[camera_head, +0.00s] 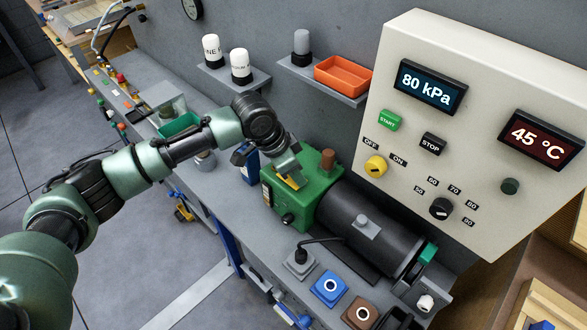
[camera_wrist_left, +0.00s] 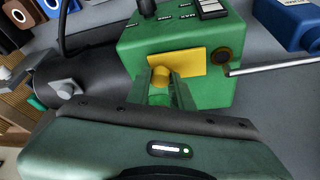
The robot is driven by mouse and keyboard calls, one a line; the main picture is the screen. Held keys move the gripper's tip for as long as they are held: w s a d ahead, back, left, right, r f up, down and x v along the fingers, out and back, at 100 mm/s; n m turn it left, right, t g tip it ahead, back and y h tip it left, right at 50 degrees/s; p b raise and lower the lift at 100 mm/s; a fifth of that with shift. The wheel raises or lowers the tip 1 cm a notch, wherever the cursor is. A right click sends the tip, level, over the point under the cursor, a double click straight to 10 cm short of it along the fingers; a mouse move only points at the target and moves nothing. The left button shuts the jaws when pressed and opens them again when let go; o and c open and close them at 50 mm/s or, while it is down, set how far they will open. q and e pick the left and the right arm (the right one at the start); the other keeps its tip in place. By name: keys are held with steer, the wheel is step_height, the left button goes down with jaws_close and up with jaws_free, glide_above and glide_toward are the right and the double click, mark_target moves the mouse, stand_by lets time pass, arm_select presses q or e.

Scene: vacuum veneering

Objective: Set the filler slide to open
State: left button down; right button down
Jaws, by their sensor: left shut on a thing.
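The green pump box (camera_head: 312,198) stands on the grey bench beside a black cylinder. A yellow slide plate (camera_head: 294,184) lies on the box and is partly hidden by my left gripper (camera_head: 289,172). In the left wrist view the yellow plate (camera_wrist_left: 188,66) lies on the green box (camera_wrist_left: 222,95), with a short yellow knob (camera_wrist_left: 160,76) standing on it. My left gripper (camera_wrist_left: 163,84) is shut on that knob. I cannot read any open or closed mark by the slide. My right gripper is not in view.
The black cylinder (camera_head: 367,228) is close on the right of the box. A cream control panel (camera_head: 460,140) reads 80 kPa and 45 °C. A blue container (camera_head: 245,160) stands close on the left. Blue (camera_head: 325,288) and brown (camera_head: 352,312) blocks lie at the front.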

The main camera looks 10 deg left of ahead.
arm_select(q)
steer(key=c, duration=1.5)
jaws_free()
steer(key=b+v, duration=0.1)
steer(key=v, duration=0.7)
steer(key=shift+f, duration=0.15)
